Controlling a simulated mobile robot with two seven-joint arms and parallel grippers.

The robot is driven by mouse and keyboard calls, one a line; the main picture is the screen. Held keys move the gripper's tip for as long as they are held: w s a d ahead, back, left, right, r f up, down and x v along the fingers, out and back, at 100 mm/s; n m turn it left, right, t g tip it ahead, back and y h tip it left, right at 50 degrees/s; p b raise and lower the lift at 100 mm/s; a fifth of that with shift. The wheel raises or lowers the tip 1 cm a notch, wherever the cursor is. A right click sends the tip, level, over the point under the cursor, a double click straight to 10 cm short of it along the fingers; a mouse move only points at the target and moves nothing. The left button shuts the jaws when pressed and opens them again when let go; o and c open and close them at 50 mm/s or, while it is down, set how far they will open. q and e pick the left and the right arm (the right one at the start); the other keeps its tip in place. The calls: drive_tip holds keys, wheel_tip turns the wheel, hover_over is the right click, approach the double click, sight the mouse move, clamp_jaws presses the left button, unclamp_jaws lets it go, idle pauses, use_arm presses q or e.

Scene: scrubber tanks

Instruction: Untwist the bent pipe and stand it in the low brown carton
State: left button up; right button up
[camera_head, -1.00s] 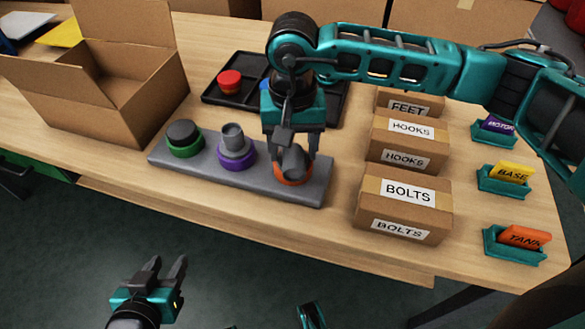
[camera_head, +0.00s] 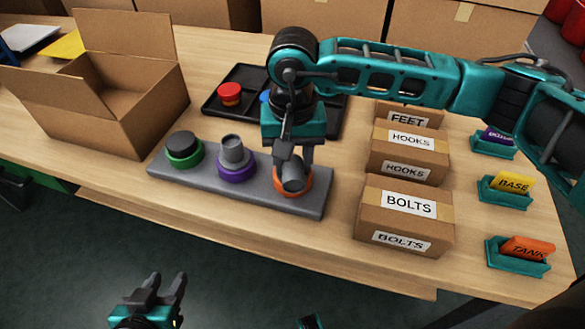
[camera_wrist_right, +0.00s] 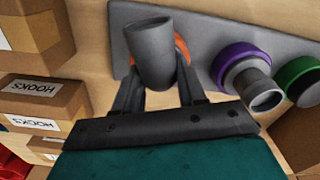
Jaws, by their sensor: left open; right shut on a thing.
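The bent pipe (camera_head: 292,178) is a short grey elbow seated in the orange ring (camera_head: 305,186) at the right end of the grey base plate (camera_head: 262,187). My right gripper (camera_head: 294,165) comes down from above and is shut on it. In the right wrist view the pipe (camera_wrist_right: 152,55) stands between the two fingers, its rounded end toward the camera, hiding much of the orange ring (camera_wrist_right: 182,50). The brown carton (camera_head: 120,118) stands open with flaps up at the left; its floor is hidden. My left gripper (camera_head: 165,290) is open and empty, below the table's front edge.
A straight grey pipe in a purple ring (camera_head: 236,168) and a dark cap in a green ring (camera_head: 184,150) share the plate. A black tray (camera_head: 240,75) lies behind. The labelled BOLTS box (camera_head: 405,215) and HOOKS box (camera_head: 408,155) stand close on the right.

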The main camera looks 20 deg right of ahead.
drive_tip(key=shift+s+f+n+b, duration=0.15)
drive_tip(key=shift+f+n+b, duration=0.3)
drive_tip(key=shift+b, duration=0.15)
clamp_jaws()
drive_tip(key=shift+r+n, duration=0.1)
drive_tip(key=shift+n, duration=0.15)
drive_tip(key=shift+n+b, duration=0.4)
drive_tip(key=shift+b, duration=0.4)
drive_tip(key=shift+n, duration=0.4)
